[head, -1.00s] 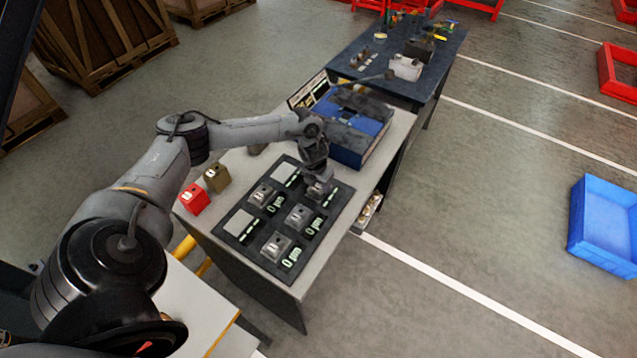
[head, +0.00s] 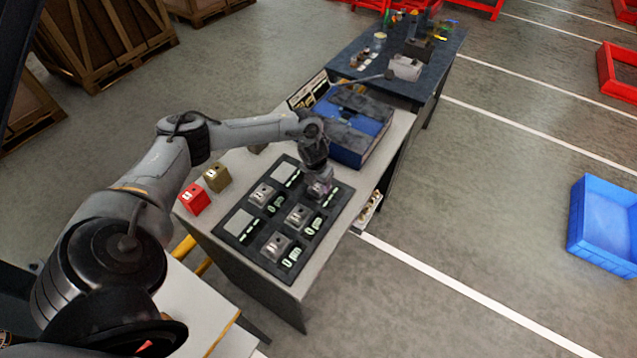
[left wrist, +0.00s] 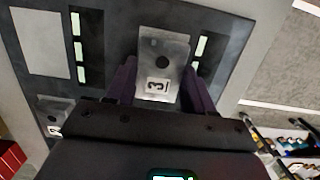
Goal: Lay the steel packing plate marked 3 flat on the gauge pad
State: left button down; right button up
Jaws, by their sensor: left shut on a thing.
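The steel plate marked 3 (left wrist: 160,62) is grey with a round hole and a white label. It is between the fingers of my left gripper (left wrist: 160,85), which is shut on it. In the head view my left gripper (head: 319,186) is over the far right part of a black gauge panel (head: 247,243). I cannot tell whether the plate touches the panel. Two bare light pads show on the panel, one at its back (head: 287,175) and one at its left (head: 238,222); I cannot tell which is the gauge pad. My right gripper is not seen.
Three other grey blocks (head: 275,246) sit on the panel beside green readouts. A red block (head: 193,198) and an olive block (head: 216,177) stand at the table's left edge. A blue case (head: 357,145) stands behind the panel. A blue crate (head: 604,228) is on the floor.

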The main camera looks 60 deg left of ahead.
pick_arm(q)
jog(key=shift+f, duration=0.2)
jog(key=shift+f+b, duration=0.35)
jog(key=shift+b, duration=0.05)
jog(key=shift+f, duration=0.1)
jog(key=shift+c, duration=1.6)
grip_release()
notch_tip(320, 180, up, 11)
jog(key=s, duration=0.1)
jog(key=shift+s+d+f+p, duration=0.15)
jog(key=shift+s+d+p, duration=0.05)
jog(key=shift+d+p, duration=0.15)
